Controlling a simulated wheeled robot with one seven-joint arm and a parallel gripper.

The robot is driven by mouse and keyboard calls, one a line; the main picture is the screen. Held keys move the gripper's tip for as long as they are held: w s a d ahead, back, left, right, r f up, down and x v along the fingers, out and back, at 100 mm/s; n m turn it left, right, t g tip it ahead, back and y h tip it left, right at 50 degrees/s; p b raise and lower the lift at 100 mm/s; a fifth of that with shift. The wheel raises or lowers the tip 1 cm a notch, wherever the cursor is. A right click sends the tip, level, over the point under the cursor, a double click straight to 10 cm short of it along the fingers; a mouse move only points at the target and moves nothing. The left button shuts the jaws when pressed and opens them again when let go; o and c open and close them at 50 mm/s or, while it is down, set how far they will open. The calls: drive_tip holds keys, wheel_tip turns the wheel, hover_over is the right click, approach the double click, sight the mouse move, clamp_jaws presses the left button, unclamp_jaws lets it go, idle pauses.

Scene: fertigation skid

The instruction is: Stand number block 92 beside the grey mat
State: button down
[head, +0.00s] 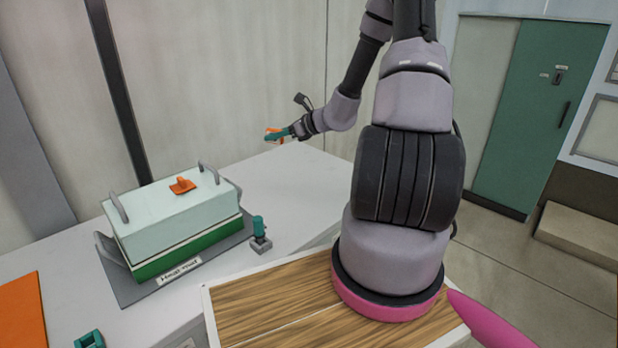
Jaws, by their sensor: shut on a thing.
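My gripper (284,133) is in the air over the far part of the white table, well behind and to the right of the green box. It is shut on a small orange thing (271,136) with teal showing beside it. It is too small to read any number 92 on it. The grey mat (126,292) lies flat on the table at the left, and its edges show around the box standing on it.
The green box (185,255) has a pale lid, an orange knob, grey handles and a label. A teal-topped grey fitting (260,236) stands right of it. A teal piece (90,340) and an orange sheet (20,312) are at the left. The table's far right is clear.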

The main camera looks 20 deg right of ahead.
drive_tip(key=s+d+f, duration=0.3)
drive_tip(key=d+f, duration=0.8)
hover_over(312, 198)
wheel_tip(312, 198, down, 6)
drive_tip(key=shift+w+r, duration=0.1)
drive_tip(key=shift+f, duration=2.4)
drive_tip(key=c, duration=0.7)
unclamp_jaws()
drive_tip(key=shift+f, duration=0.1)
